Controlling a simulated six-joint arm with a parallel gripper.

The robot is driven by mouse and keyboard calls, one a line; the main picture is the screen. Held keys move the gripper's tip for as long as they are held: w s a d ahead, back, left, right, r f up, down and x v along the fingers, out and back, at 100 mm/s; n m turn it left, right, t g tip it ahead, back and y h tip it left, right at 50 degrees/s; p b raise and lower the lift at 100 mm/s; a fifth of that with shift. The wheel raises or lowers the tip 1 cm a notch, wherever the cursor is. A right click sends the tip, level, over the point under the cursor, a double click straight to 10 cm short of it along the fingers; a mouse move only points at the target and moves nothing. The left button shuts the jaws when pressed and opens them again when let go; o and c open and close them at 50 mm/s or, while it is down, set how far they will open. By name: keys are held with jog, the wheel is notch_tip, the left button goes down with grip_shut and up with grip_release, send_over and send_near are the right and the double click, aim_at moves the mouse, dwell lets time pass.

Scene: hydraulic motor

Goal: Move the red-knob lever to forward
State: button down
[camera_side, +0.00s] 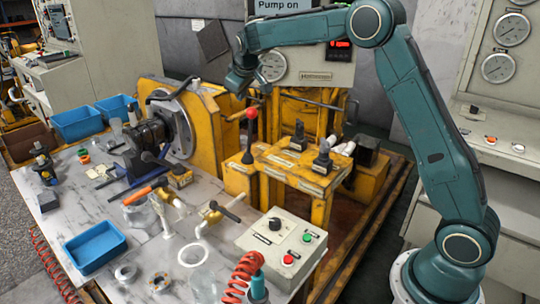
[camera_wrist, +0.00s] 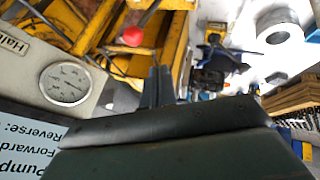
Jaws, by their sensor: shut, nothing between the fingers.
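The red-knob lever (camera_side: 251,113) stands on the yellow valve stand, its red ball at the top of a thin rod. Its black boot (camera_side: 248,157) sits low on the yellow frame. In the wrist view the red knob (camera_wrist: 133,36) shows above and left of my fingers, apart from them. My gripper (camera_side: 238,92) is shut and empty, above and slightly left of the knob in the side view. My gripper's fingers (camera_wrist: 158,82) are close together in the wrist view. The lever's rod is mostly hidden in the wrist view.
A gauge panel (camera_side: 315,70) is behind my gripper. A display sign (camera_side: 284,5) reads "Pump on". The yellow motor housing (camera_side: 208,125) is at left. A grey control box (camera_side: 280,243) stands in front.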

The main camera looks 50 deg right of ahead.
jog(key=shift+g, duration=0.3)
jog(key=f, duration=0.1)
jog(key=s+a+f, duration=0.1)
jog(key=f, duration=0.2)
jog(key=shift+s+a+f, duration=0.15)
jog(key=shift+s+f, duration=0.05)
jog(key=shift+f, duration=0.1)
send_near(250, 130)
notch_tip(250, 130, down, 4)
jog(key=w+a, duration=0.3)
jog(key=shift+w+d+f, duration=0.1)
jog(key=shift+d+f, duration=0.1)
jog(key=shift+d, duration=0.85)
jog(key=shift+w+d+f, duration=0.1)
jog(key=shift+d+f, duration=0.05)
jog(key=shift+d, duration=0.9)
